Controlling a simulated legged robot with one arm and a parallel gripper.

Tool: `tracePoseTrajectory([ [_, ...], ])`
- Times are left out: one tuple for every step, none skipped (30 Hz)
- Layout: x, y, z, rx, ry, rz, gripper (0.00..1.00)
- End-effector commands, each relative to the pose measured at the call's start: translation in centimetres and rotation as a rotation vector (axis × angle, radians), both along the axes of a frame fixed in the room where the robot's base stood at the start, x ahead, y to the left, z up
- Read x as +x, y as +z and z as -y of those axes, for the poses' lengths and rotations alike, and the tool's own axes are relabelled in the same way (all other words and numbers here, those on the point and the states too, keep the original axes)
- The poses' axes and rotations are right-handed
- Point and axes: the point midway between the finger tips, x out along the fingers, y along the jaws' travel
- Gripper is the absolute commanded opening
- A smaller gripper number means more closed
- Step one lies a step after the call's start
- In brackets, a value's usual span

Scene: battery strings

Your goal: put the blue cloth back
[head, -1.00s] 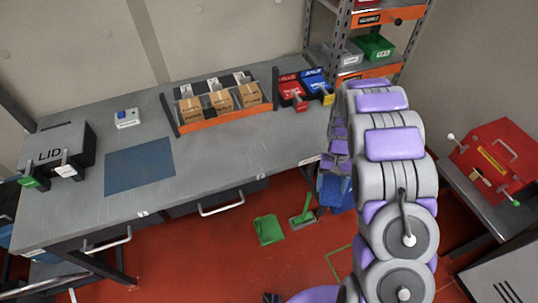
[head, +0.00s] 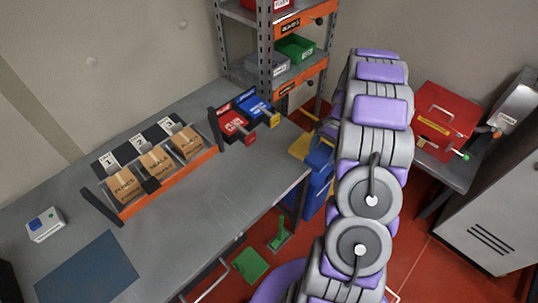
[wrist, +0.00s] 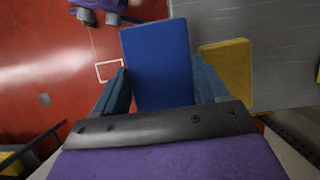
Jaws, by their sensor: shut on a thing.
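My gripper (wrist: 160,78) is shut on the blue cloth (wrist: 156,50), a flat blue rectangle standing out between its two fingers in the wrist view. In the head view, a blue patch (head: 320,155) shows just left of my arm at the table's right end; it looks like the held cloth. My arm hides most of the gripper there. A yellow cloth (wrist: 229,70) lies on the grey table's edge, close to the right of the blue one in the wrist view. It also shows in the head view (head: 301,148).
The grey table (head: 205,215) carries an orange-fronted rack (head: 168,184) of boxes and the red (head: 234,124) and blue (head: 250,104) bins. A blue container (head: 314,193) stands below its right end. A red toolbox (head: 447,120) is at right. A shelf (head: 262,50) stands behind.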

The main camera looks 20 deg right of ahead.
Motion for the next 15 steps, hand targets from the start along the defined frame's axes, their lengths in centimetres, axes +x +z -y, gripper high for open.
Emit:
tracePoseTrajectory([
  [-0.1,0.0,0.2,0.002,-0.013,-0.001,0.45],
  [-0.1,-0.1,0.2,0.003,-0.017,0.0,0.45],
  [0.1,-0.2,0.1,0.006,-0.019,-0.001,0.45],
  [0.3,-0.3,-0.2,0.008,-0.019,-0.001,0.45],
  [0.6,-0.5,-0.5,0.01,-0.018,-0.001,0.45],
  [0.9,-0.7,-1.2,0.012,-0.017,-0.003,0.45],
  [1.2,-0.8,-1.8,0.013,-0.016,-0.002,0.45],
  [1.5,-0.9,-2.4,0.015,-0.016,-0.001,0.45],
  [1.8,-1.1,-3.1,0.016,-0.016,-0.003,0.45],
  [2.1,-1.2,-3.8,0.017,-0.017,-0.002,0.45],
  [2.4,-1.3,-4.4,0.016,-0.016,-0.003,0.45],
  [2.8,-1.4,-5.4,0.016,-0.015,-0.002,0.45],
  [3.0,-1.4,-6.2,0.014,-0.015,-0.001,0.45],
  [3.3,-1.4,-6.9,0.013,-0.016,0.0,0.45],
  [3.7,-1.4,-8.0,0.01,-0.015,0.0,0.45],
])
